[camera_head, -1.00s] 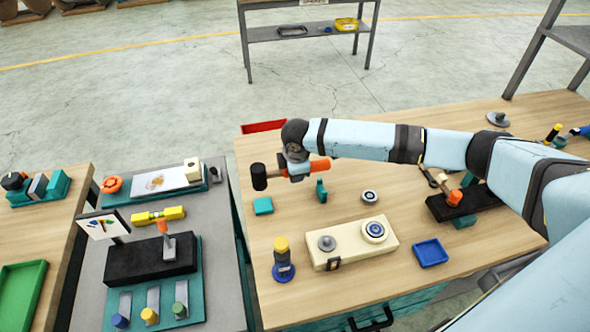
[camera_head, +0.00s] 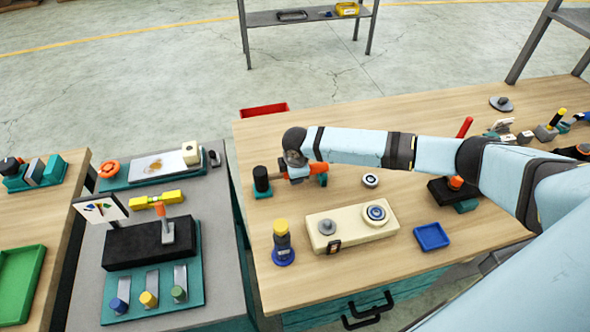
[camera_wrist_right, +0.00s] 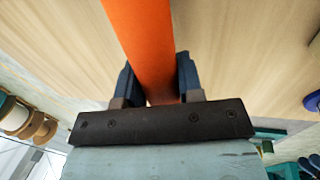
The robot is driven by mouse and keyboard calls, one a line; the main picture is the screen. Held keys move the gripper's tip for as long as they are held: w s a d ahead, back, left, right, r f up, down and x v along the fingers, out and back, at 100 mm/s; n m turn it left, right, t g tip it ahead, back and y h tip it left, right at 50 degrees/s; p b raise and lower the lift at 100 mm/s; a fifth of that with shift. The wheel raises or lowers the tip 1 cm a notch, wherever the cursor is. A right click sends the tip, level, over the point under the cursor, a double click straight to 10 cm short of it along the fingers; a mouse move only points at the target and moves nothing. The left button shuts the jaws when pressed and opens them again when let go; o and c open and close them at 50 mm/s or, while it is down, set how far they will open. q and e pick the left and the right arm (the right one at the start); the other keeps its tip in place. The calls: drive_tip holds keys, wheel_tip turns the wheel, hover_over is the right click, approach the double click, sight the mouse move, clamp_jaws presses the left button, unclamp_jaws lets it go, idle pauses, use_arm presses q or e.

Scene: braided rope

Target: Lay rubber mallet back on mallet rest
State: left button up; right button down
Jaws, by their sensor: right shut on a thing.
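The rubber mallet has a black head (camera_head: 261,179) and an orange handle (camera_head: 318,168), and lies about level across the picture. My right gripper (camera_head: 297,173) is shut on the handle, which also shows between the fingers in the right wrist view (camera_wrist_right: 150,50). The teal mallet rest shows as a low pad (camera_head: 263,193) just under the head and an upright holder (camera_head: 323,180) at the handle's end. Whether the mallet touches either piece cannot be told. My left gripper is not in view.
A cream box with round knobs (camera_head: 340,237), a yellow-topped blue stand (camera_head: 282,245) and a blue tray (camera_head: 431,237) stand nearer on the wooden table. A small grey disc (camera_head: 370,180) lies right of the rest. A red bin (camera_head: 264,110) sits at the far edge.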

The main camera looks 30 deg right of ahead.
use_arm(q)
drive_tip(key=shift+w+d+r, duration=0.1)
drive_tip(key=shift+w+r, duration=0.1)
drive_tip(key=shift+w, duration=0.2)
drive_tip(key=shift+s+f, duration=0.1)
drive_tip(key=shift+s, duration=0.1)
use_arm(e)
drive_tip(key=shift+f, duration=0.2)
drive_tip(key=c, duration=0.8)
unclamp_jaws()
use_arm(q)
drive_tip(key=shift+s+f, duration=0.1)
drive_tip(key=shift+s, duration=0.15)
use_arm(e)
drive_tip(key=shift+o, duration=0.6)
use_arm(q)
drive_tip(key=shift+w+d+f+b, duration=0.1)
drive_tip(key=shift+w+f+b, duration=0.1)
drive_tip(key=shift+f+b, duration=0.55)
use_arm(e)
drive_tip(key=v, duration=1.3)
drive_tip(key=shift+s+r, duration=0.15)
drive_tip(key=shift+r, duration=0.25)
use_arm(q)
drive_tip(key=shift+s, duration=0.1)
use_arm(e)
drive_tip(key=shift+a+f, duration=0.1)
